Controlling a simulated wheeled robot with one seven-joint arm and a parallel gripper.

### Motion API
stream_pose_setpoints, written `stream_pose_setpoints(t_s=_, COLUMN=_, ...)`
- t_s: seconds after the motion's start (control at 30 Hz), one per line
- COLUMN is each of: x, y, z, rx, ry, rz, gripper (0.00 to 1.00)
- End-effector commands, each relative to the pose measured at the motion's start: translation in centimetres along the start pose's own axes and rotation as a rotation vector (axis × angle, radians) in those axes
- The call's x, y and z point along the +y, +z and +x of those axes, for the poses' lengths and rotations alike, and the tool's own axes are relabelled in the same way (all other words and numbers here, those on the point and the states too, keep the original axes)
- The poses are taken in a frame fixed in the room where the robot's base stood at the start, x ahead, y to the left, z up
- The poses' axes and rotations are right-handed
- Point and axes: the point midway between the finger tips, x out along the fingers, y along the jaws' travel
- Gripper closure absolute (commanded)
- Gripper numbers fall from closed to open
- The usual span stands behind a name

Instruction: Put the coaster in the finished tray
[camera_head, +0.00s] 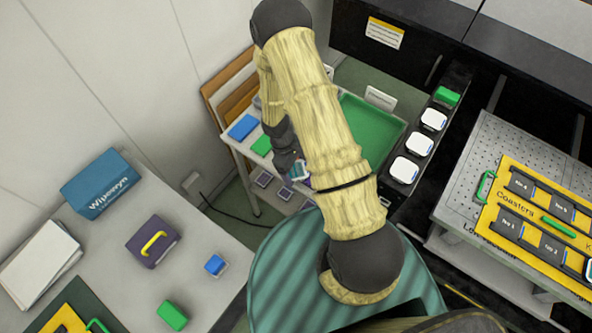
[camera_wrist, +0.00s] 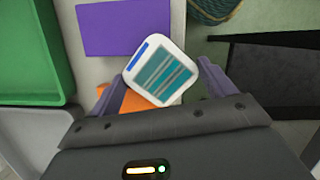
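The coaster (camera_wrist: 162,72), a white rounded square with teal stripes and a blue bar, sits between the fingers of my gripper (camera_wrist: 160,82) in the wrist view. The fingers close on its opposite sides, and it is turned at an angle. In the head view the coaster (camera_head: 299,171) shows at the tip of my gripper, by the cart's near edge. A green tray (camera_head: 392,129) lies on the cart, partly behind my arm. It is also at the left of the wrist view (camera_wrist: 28,55). Its label card (camera_head: 380,98) is too small to read.
Blue (camera_head: 243,127) and green (camera_head: 262,145) pieces lie on the cart's left part. A purple piece (camera_wrist: 125,27) and an orange piece (camera_wrist: 132,103) are near the coaster. White-topped bottles (camera_head: 404,170) stand right of the tray. The visible tray floor looks bare.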

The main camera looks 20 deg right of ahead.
Motion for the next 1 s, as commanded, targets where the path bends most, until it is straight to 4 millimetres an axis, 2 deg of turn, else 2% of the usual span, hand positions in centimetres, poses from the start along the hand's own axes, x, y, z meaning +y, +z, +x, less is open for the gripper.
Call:
stream_pose_setpoints(t_s=0.03, x=0.0, y=0.0, z=0.0, rx=0.000, ry=0.000, rz=0.000, gripper=0.41)
stream_pose_setpoints(t_s=0.1, x=0.0, y=0.0, z=0.0, rx=0.000, ry=0.000, rz=0.000, gripper=0.49)
stream_pose_setpoints(t_s=0.47, x=0.0, y=0.2, z=-0.8, rx=0.002, ry=0.001, rz=0.001, gripper=0.49)
stream_pose_setpoints(t_s=0.67, x=0.1, y=0.8, z=-3.1, rx=0.004, ry=0.002, rz=0.003, gripper=0.49)
stream_pose_setpoints(t_s=1.0, x=0.1, y=2.3, z=-8.4, rx=0.003, ry=0.002, rz=0.002, gripper=0.49)
